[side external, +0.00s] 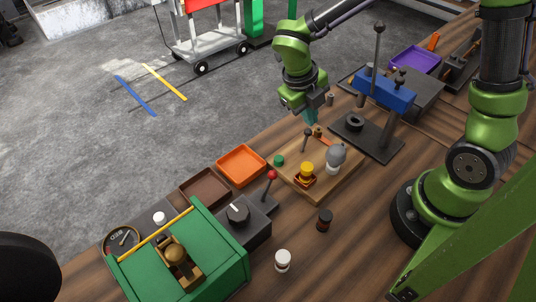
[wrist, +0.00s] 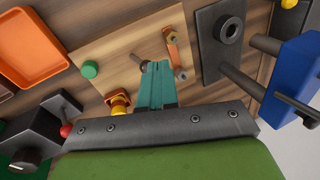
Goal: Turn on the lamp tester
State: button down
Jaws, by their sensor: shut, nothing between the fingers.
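The lamp tester is a light wooden board (side external: 352,176) on the bench, also below me in the wrist view (wrist: 110,50). It bears a grey bulb (side external: 336,154) on a white base, unlit as far as I can tell, a yellow part (side external: 306,169), a green knob (side external: 279,160), a small grey lever (side external: 306,139) and a copper-orange strip (wrist: 171,45) with bolts. The lever stands up from the board. My gripper (side external: 311,118) has teal fingers, shut and empty, above the board's far edge. In the wrist view its tips (wrist: 154,68) appear beside the lever (wrist: 139,58); contact is unclear.
A blue-headed press (side external: 385,92) stands close right of the board. An orange tray (side external: 241,164), a brown tray (side external: 206,188) and a red-knobbed lever (side external: 271,176) lie left. A green machine (side external: 215,262) is at front left. A dark bottle (side external: 324,221) and white jar (side external: 282,260) stand in front.

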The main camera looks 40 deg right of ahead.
jog(key=shift+r, duration=0.35)
jog(key=v, duration=1.6)
jog(key=shift+r, duration=0.4)
